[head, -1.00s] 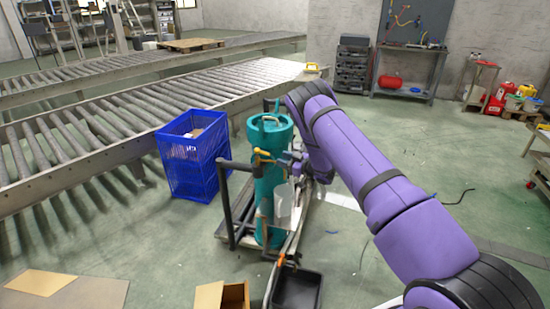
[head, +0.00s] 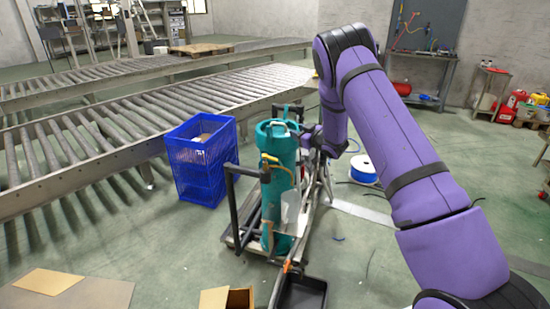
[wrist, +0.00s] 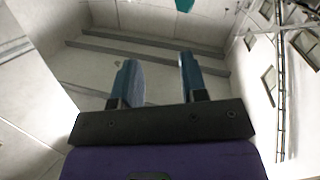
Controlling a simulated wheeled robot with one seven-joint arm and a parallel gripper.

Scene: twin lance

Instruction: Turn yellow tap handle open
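The yellow tap handle (head: 270,158) is on the front of an upright teal cylinder (head: 278,205), near its top, with a yellow hose below it. The cylinder stands on a cart with a dark frame (head: 232,205). My gripper (head: 303,140) is to the right of the cylinder's upper part, apart from the yellow handle; its fingertips are too small to make out in the head view. In the wrist view my gripper (wrist: 157,75) has two blue-grey fingers spread apart with nothing between them. The handle does not show there; a teal bit (wrist: 185,5) shows at the top edge.
A blue crate stack (head: 200,160) stands left of the cart, beside the roller conveyor (head: 90,135). A black bin (head: 302,293) and an open cardboard box (head: 228,298) are in front. A blue-and-white spool (head: 363,168) lies behind my arm. Floor at right is mostly clear.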

